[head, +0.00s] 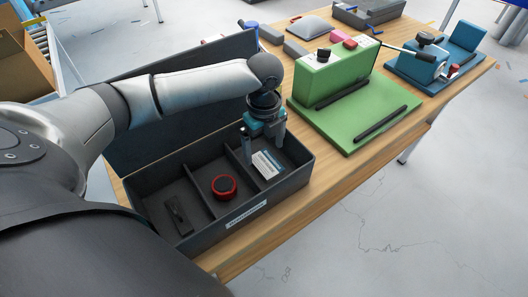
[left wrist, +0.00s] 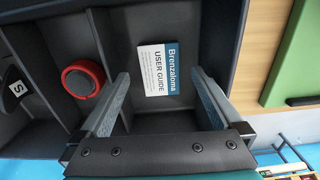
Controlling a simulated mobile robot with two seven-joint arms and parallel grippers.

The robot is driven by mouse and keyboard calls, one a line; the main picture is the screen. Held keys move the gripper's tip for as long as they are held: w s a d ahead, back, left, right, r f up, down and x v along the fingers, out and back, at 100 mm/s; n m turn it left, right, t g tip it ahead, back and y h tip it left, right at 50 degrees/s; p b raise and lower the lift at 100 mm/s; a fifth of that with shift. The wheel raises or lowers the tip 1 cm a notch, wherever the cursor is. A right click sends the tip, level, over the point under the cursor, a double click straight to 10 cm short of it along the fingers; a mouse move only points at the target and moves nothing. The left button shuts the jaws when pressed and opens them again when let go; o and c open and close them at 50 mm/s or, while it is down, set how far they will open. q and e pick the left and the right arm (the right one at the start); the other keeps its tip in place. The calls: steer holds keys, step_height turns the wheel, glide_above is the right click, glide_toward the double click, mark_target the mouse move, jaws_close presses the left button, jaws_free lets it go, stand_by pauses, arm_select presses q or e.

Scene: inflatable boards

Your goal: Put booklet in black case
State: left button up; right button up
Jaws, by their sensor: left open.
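The black case (head: 232,222) stands open on the wooden table, its lid raised at the back. The booklet (head: 267,164), white with a blue band reading "Brenzaloma USER GUIDE", lies in the case's right compartment. It also shows in the left wrist view (left wrist: 155,70), lying flat between and beyond the fingers. My left gripper (head: 263,150) points down over that compartment, open, with nothing between its fingers (left wrist: 158,100). My right gripper is in neither view.
A red and black round thing (head: 224,187) lies in the middle compartment, and a small dark item (head: 178,215) in the left one. A green fixture (head: 340,80) stands right of the case, with a blue fixture (head: 432,62) beyond it. A cardboard box (head: 22,55) is at the far left.

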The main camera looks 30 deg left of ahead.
mark_target(264, 161)
arm_select(q)
step_height(264, 161, up, 8)
steer(key=p, duration=0.1)
steer(key=shift+r+p, duration=0.2)
steer(key=shift+p, duration=0.15)
